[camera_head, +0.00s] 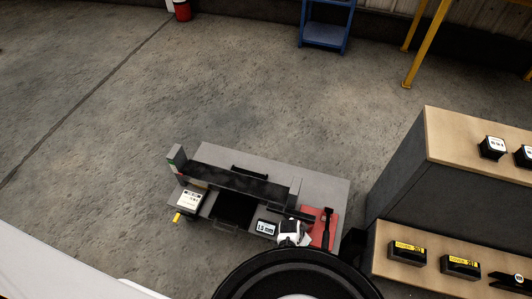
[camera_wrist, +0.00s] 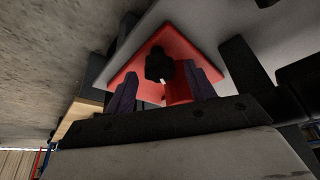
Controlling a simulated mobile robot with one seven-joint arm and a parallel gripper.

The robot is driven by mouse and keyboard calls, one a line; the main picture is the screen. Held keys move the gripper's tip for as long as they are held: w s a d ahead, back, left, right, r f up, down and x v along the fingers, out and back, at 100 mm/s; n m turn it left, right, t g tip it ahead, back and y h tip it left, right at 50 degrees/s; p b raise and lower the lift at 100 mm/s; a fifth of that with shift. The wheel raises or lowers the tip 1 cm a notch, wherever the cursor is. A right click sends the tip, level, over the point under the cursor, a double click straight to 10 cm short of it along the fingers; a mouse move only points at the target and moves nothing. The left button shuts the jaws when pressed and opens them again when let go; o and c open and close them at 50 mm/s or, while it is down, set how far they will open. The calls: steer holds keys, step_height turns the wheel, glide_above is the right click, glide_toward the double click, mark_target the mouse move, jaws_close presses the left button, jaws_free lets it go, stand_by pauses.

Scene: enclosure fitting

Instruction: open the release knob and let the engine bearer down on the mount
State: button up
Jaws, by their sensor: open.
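The release knob (camera_wrist: 159,66) is a dark lobed knob in front of a red block (camera_wrist: 180,45) in the wrist view. My gripper (camera_wrist: 160,72) is open, with one purple-grey finger on each side of the knob; I cannot tell whether either touches it. In the head view the red part (camera_head: 319,236) is at the bench's right end, with a dark upright bar on it, partly hidden by my arm. A long dark beam (camera_head: 238,184), likely the engine bearer, lies along the bench between grey end blocks. The mount is not clearly distinguishable.
The grey bench (camera_head: 325,180) carries a small display reading 1.0 mm (camera_head: 266,228) and a white-faced box (camera_head: 188,200) at left. A wooden-topped shelf unit (camera_head: 470,145) with labelled boxes stands close at right. Open concrete floor lies behind and left.

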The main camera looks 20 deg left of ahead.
steer(key=shift+w+m+h+b, duration=0.1)
steer(key=shift+m+h+b, duration=0.2)
steer(key=shift+m, duration=0.6)
steer(key=p+v, duration=0.1)
steer(key=v, duration=1.2)
steer(key=w+a+r+n+t+y+b, duration=0.1)
steer(key=w+a+r+n+t+y, duration=0.1)
steer(key=w+a+r+t, duration=0.2)
steer(key=w+a+r+n+t+y+b, duration=0.1)
steer(key=w+a+r+n+t+y, duration=0.2)
steer(key=w+a+r, duration=0.8)
steer(key=shift+w+r+n+t, duration=0.3)
steer(key=shift+w+r+t, duration=0.1)
steer(key=shift+r, duration=2.45)
steer(key=shift+a, duration=0.1)
